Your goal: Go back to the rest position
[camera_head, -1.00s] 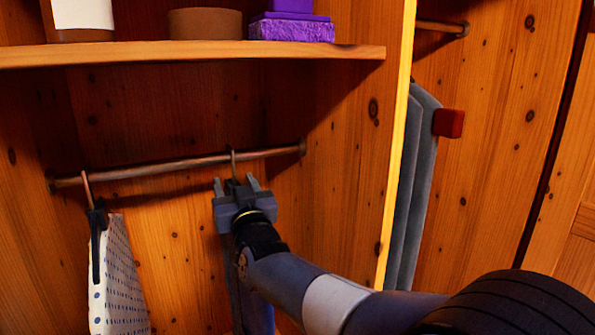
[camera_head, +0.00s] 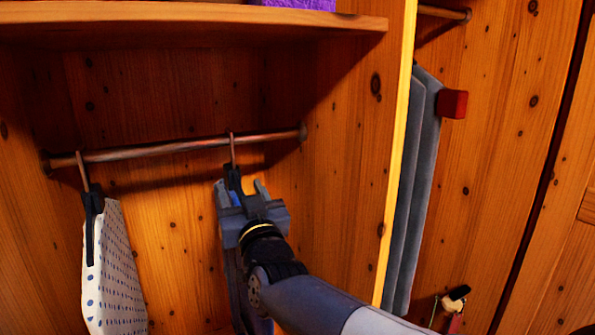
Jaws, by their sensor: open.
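My gripper (camera_head: 240,188) is open inside the wardrobe, just below the hanging rod (camera_head: 180,147). A dark hanger (camera_head: 232,178) hangs from the rod by its hook, right behind and between my gripper's fingers. A dark blue garment (camera_head: 233,270) hangs below it, mostly hidden by my gripper and arm. I cannot tell whether the fingers touch the hanger. My arm reaches in from the lower right.
A white dotted garment (camera_head: 113,265) hangs on the rod's left. A wooden shelf (camera_head: 190,25) with a purple box (camera_head: 300,4) is above. The wooden divider (camera_head: 398,170) stands right of my arm, with a grey garment (camera_head: 415,190) and red block (camera_head: 452,104) beyond.

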